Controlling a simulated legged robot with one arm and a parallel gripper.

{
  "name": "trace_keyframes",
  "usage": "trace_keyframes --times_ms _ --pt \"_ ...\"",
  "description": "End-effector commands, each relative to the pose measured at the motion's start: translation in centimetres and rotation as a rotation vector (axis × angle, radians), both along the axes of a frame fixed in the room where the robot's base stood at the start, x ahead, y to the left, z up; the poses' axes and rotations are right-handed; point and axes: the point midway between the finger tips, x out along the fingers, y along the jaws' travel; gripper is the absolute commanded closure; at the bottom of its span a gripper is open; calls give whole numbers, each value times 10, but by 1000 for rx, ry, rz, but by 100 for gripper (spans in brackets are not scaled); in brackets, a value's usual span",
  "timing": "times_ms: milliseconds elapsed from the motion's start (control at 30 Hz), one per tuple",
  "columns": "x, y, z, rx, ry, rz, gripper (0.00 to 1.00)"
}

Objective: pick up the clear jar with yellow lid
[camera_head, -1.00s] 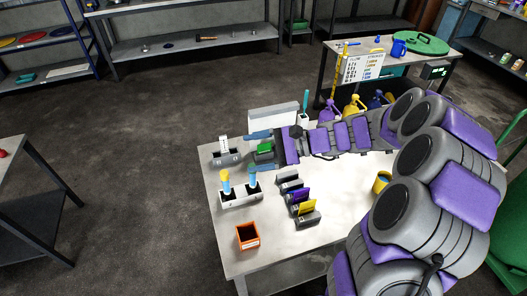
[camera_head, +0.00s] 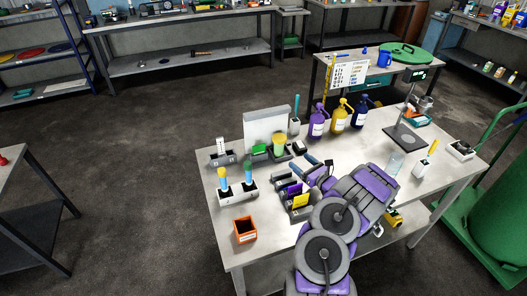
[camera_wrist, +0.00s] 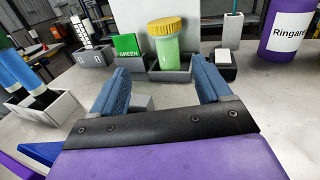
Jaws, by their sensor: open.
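The jar with a yellow lid (camera_wrist: 165,48) stands upright in a grey holder at the back of the table in the wrist view. Its body looks pale green and translucent. It also shows in the head view (camera_head: 279,144), beside the green card. My gripper (camera_wrist: 162,76) is open and empty, with its two blue fingers apart. The jar shows between the fingers but beyond their tips, not touching them. In the head view my gripper (camera_head: 303,167) is just in front and to the right of the jar.
A green card (camera_wrist: 127,46) in a holder stands left of the jar. A purple bottle (camera_head: 317,123) is at the back. Yellow-topped card holders (camera_head: 299,203) sit close to my arm.

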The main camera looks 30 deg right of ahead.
Motion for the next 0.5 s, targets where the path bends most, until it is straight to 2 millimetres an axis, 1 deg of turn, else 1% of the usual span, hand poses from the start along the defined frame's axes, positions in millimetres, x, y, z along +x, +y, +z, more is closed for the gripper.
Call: trace_keyframes --times_ms 33,67,167,267,500 --pt "-6 -9 -7 5 5 -22 22" --pt "-8 -12 -9 7 7 -32 22" --pt "-7 -17 -12 9 9 -46 22" --pt "6 -16 -13 9 9 -45 22" --pt "54 -12 -13 9 8 -42 22"
